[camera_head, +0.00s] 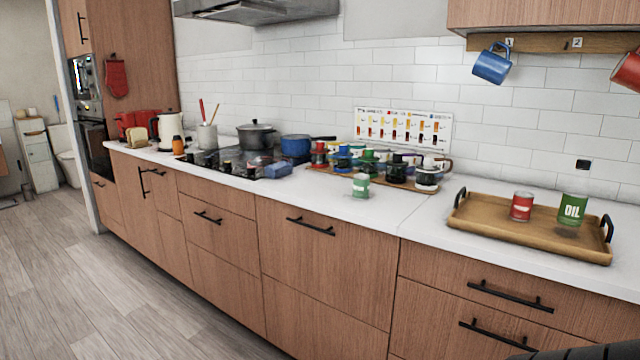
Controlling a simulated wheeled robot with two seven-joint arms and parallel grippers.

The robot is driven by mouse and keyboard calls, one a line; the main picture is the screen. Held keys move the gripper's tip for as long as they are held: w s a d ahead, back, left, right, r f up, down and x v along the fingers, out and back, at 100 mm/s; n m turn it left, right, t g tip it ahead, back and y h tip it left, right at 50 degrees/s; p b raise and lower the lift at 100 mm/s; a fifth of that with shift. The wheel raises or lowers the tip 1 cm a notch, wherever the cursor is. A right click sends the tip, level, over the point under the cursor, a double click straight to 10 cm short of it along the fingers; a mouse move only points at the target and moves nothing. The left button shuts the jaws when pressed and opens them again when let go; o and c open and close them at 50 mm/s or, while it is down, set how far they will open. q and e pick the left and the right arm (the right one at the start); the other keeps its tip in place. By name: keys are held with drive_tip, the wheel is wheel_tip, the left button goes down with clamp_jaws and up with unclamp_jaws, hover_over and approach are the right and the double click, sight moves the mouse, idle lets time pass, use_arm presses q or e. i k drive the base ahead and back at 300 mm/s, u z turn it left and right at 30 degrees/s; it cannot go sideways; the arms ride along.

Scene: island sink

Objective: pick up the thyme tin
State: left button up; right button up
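A small pale green tin (361,186) with a light label stands upright by itself on the white counter, near its front edge. Its label is too small to read, so I cannot tell for sure that it is the thyme tin. A red tin (521,206) and a dark green tin marked OIL (572,209) are at the wooden tray (482,225) on the right. Neither of my grippers shows. A dark shape at the bottom right corner may be part of my arm.
Several dark, colored-top jars (397,169) stand behind the pale green tin, below a chart (403,127). A blue pot (295,146) and the stove are to the left. A blue mug (491,64) hangs above. Counter between tin and tray is clear.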

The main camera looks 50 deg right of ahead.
sight(361, 182)
drive_tip(key=z, duration=0.05)
drive_tip(key=i, duration=1.8)
drive_tip(key=z, duration=0.55)
